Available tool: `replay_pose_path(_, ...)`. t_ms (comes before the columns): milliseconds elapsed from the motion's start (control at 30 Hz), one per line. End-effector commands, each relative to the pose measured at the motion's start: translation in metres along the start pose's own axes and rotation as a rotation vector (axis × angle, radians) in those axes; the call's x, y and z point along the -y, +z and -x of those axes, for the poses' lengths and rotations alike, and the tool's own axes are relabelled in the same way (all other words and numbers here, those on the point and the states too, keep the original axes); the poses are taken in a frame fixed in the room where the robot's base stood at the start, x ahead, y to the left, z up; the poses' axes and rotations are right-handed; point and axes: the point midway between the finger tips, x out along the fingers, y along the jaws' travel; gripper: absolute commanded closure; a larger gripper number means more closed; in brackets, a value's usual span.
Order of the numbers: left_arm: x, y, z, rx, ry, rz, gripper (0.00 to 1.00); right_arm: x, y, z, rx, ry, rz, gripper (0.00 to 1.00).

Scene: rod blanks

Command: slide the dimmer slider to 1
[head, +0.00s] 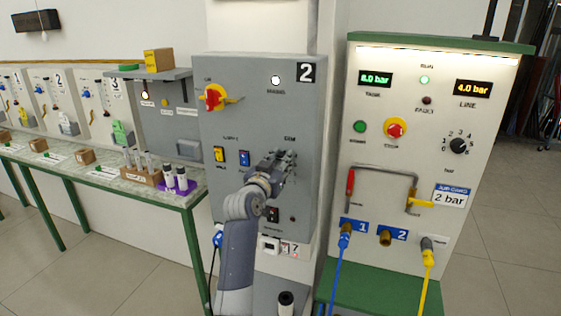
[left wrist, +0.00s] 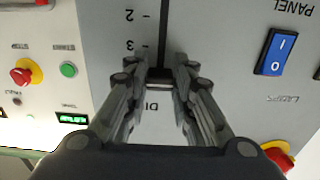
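The dimmer slider is on the grey panel (head: 215,127) marked 2. In the left wrist view, which is upside down, its dark slot (left wrist: 163,35) runs beside a scale showing 2 and 3. The dark slider knob (left wrist: 160,76) is past the 3 mark, away from the 2. My left gripper (head: 287,158) reaches the panel's right part, below the dimmer label. In the left wrist view its fingers (left wrist: 161,72) stand on both sides of the knob and appear closed on it. The fingers hide part of the scale. My right gripper is out of view.
A red-yellow rotary switch (head: 214,97) and blue rocker (head: 244,158) sit left of my gripper. The cream panel (head: 347,135) with displays, pipe and hoses stands at right. A workbench (head: 150,195) with small items is at left.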

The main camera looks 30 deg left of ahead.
Motion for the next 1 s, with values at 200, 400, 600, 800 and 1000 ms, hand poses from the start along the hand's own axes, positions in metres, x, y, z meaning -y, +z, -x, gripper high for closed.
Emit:
replay_pose_path(200,0.0,0.003,0.0,0.001,-0.001,-0.001,1.0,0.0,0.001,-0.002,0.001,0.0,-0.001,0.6)
replay_pose_path(400,0.0,0.038,0.0,0.004,0.0,-0.002,1.0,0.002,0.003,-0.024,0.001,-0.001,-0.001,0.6)
replay_pose_path(600,0.0,0.078,0.0,0.003,0.001,-0.002,1.0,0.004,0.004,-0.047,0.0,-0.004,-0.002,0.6)
replay_pose_path(800,0.0,0.095,0.0,0.001,0.0,-0.001,1.0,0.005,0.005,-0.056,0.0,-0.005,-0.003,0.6)
replay_pose_path(1000,0.0,0.097,0.0,0.005,0.001,0.0,1.0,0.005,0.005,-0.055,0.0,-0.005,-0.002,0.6)
